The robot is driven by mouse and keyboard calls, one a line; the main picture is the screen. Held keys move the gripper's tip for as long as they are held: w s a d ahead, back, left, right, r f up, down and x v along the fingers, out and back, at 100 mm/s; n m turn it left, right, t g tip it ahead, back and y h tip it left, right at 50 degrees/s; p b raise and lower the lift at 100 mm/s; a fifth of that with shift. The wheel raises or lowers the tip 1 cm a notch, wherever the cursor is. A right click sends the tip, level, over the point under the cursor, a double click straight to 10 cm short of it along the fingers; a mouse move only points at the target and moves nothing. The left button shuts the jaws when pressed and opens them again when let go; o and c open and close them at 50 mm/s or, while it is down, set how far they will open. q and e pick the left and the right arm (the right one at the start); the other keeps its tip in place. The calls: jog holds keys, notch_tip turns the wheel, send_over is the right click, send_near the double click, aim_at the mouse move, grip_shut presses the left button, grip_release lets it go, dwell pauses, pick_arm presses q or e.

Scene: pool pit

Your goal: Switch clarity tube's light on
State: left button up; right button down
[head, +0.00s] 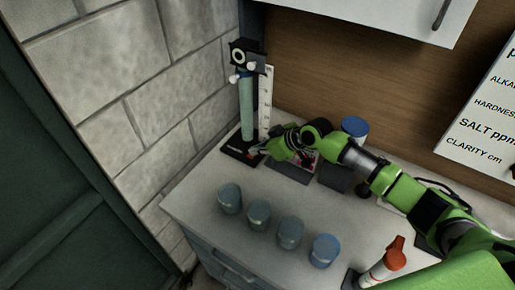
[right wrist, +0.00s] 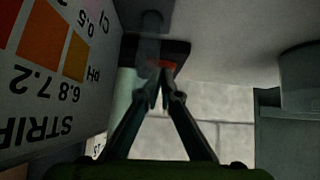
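The clarity tube (head: 247,108) is a tall pale-green tube standing upright on a black base (head: 232,150) at the back left of the counter, with a black head on top. The base also shows in the right wrist view (right wrist: 180,47), with a small red part (right wrist: 164,64) on it, probably the light switch. My right gripper (head: 258,151) is at the base's right front side. In the right wrist view its fingertips (right wrist: 162,80) come together just short of the red part and hold nothing. I cannot tell whether they touch it. My left gripper is not in view.
Several blue-grey cups (head: 259,214) stand in a row along the counter's front. A white ruler (head: 266,100) stands beside the tube. A blue-lidded jar (head: 354,128) is behind my right arm. A red-capped bottle (head: 384,266) is at front right. A strip-test chart (right wrist: 60,70) is close by the gripper.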

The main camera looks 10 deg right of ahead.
jog(key=shift+s+d, duration=0.3)
jog(key=shift+s, duration=0.25)
jog(key=v, duration=0.7)
jog(key=shift+w+r, duration=0.25)
jog(key=shift+w, duration=0.05)
jog(key=shift+r, duration=0.1)
